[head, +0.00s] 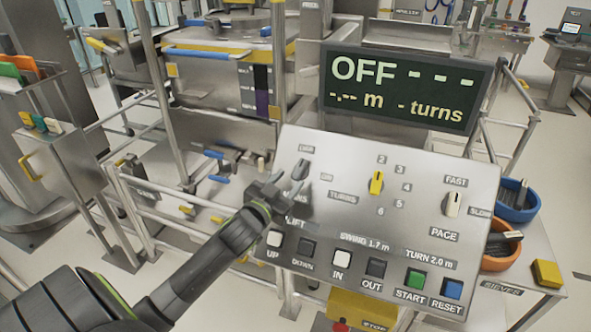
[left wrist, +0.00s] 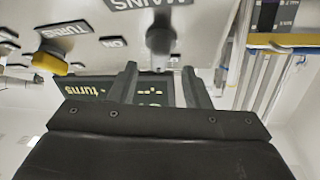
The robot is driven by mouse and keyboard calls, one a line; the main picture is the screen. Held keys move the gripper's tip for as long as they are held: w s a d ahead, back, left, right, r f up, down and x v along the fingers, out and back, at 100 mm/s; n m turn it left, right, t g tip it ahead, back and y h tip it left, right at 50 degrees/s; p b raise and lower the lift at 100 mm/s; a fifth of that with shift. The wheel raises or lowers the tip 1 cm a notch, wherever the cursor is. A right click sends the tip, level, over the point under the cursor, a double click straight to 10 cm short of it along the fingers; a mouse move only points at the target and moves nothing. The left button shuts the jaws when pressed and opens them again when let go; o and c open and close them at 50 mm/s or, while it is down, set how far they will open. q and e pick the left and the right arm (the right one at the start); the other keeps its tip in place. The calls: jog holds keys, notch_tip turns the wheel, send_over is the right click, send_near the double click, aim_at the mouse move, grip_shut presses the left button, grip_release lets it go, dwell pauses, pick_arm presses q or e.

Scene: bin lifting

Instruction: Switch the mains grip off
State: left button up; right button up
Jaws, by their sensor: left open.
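The mains grip (head: 300,169) is a small grey handle at the upper left of the sloping control panel (head: 350,150). The display (head: 408,88) above reads OFF with dashes. My left gripper (head: 275,188) is just left of and below the grip in the head view, partly covering the MAINS label. In the left wrist view the picture is inverted; the grip (left wrist: 158,39) shows beyond the two parted fingers (left wrist: 160,88), in line with the space between them. I see no contact. My right gripper is not in view.
Beside the grip are the yellow turns knob (head: 376,183) and the white pace knob (head: 452,204). UP, DOWN, IN, OUT, START and RESET buttons line the lower panel. A yellow stop box (head: 360,309) is below it. Blue (head: 516,200) and orange (head: 499,246) bowls stand right.

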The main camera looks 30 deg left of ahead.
aim_at(296, 173)
pick_arm(q)
jog(key=shift+w+a+p, duration=0.15)
jog(key=shift+w+p, duration=0.3)
jog(key=shift+w, duration=1.85)
jog(key=shift+c, duration=0.3)
